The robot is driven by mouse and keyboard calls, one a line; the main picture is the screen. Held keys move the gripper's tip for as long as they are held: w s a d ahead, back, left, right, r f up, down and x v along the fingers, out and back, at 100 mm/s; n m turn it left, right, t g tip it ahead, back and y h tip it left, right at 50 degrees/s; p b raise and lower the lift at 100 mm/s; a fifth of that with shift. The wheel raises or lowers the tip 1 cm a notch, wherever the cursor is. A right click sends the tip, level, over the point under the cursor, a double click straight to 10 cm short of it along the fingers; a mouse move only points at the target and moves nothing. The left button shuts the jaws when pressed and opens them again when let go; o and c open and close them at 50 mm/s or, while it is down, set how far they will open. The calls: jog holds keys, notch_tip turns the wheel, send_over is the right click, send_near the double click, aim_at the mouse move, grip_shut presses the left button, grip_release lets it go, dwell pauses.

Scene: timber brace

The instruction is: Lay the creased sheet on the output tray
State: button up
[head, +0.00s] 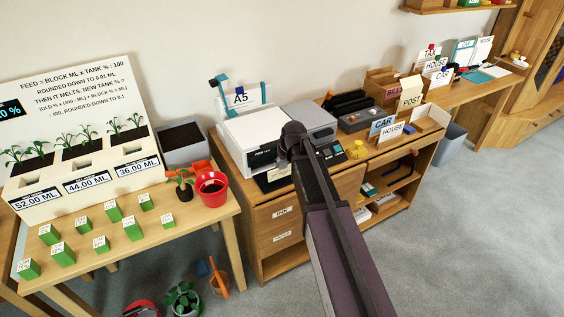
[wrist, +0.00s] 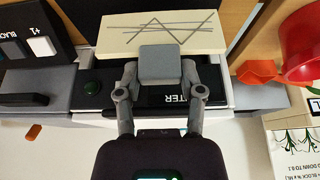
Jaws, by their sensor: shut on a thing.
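The creased sheet (wrist: 160,35) is a pale cream card with grey zigzag lines, at the top of the wrist view. My gripper (wrist: 160,68) has its grey fingertips together at the sheet's near edge, shut on it. In the head view my own arm hides the fingertips. The printer (head: 254,138) is a white box with a dark front on the wooden cabinet. The dark output tray (head: 271,184) juts from its front, partly hidden by my arm. The sheet is over the printer's front area; I cannot tell whether it touches the tray.
A red pot (head: 211,188) stands on the plant table, close left of the printer; it also shows in the wrist view (wrist: 303,45). A grey machine (head: 309,120) stands right of the printer. Several green blocks fill the table's front.

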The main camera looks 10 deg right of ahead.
aim_at(289, 165)
jog(key=w, duration=0.3)
jog(key=w+d, duration=0.1)
jog(key=w, duration=0.1)
jog(key=shift+w+f, duration=0.15)
jog(key=shift+f, duration=0.1)
jog(key=shift+f+b, duration=0.15)
jog(key=shift+b, duration=0.2)
jog(key=shift+f+b, duration=1.65)
jog(key=shift+f, duration=0.1)
jog(key=o, duration=1)
jog(key=p+v, duration=1.1)
jog(key=v, duration=0.1)
